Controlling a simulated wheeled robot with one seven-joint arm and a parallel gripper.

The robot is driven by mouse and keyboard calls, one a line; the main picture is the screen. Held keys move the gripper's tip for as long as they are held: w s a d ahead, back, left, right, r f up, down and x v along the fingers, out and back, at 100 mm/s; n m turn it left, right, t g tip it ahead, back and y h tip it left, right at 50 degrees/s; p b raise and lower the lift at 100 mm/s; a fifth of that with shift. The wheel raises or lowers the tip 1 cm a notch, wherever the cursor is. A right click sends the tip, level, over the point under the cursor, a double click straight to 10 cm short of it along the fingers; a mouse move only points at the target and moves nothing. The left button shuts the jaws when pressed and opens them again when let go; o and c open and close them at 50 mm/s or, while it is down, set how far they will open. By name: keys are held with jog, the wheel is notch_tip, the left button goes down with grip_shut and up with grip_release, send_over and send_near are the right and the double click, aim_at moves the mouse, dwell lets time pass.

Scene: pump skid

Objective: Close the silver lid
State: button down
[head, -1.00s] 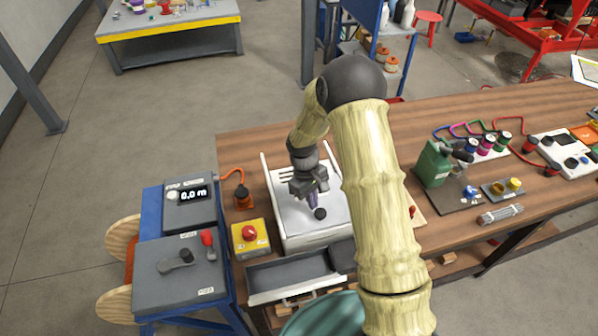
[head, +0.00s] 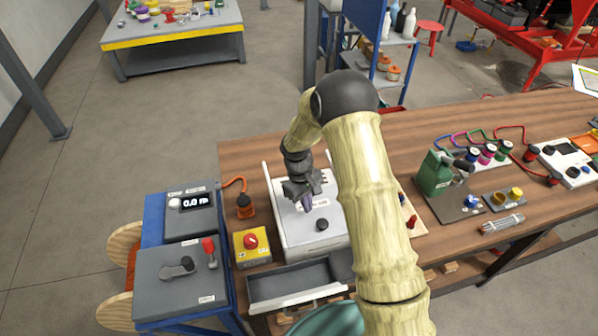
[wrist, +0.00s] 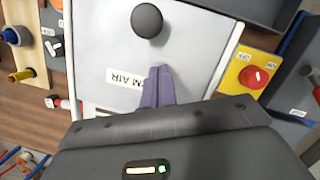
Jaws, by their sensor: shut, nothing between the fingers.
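The silver lid (head: 333,213) is a pale grey panel with a black round knob (head: 322,225) and a printed label, on a white box on the wooden bench. It looks flat on the box; I cannot tell whether it is fully seated. In the wrist view the lid (wrist: 195,50) fills the upper middle, with its knob (wrist: 146,20) near the top and a label partly reading "M AIR". My gripper (head: 307,203) is over the lid, behind the knob in the head view. Its purple fingers (wrist: 157,88) are together and empty, partly covering the label. I cannot tell whether they touch the lid.
An open grey drawer (head: 295,283) sticks out in front of the box. A green can (head: 434,175) stands to the right. White rails flank the lid.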

jog(key=b+v, duration=0.2)
jog(key=v, duration=0.8)
jog(key=shift+w+a+b, duration=0.3)
jog(key=shift+w+b, duration=0.1)
jog(key=shift+w, duration=0.05)
jog(key=shift+s+r, duration=0.1)
jog(key=shift+r, duration=0.05)
jog(key=s+d+r+m+t, duration=0.2)
jog(key=s+d, duration=0.3)
jog(key=s, duration=0.5)
jog(key=s+d+r+m+t+y, duration=0.1)
jog(key=s+d+r+m, duration=0.3)
jog(key=s, duration=0.5)
jog(key=shift+s+d+m+t+y, duration=0.35)
jog(key=shift+d+m+t, duration=0.45)
jog(key=shift+d, duration=0.3)
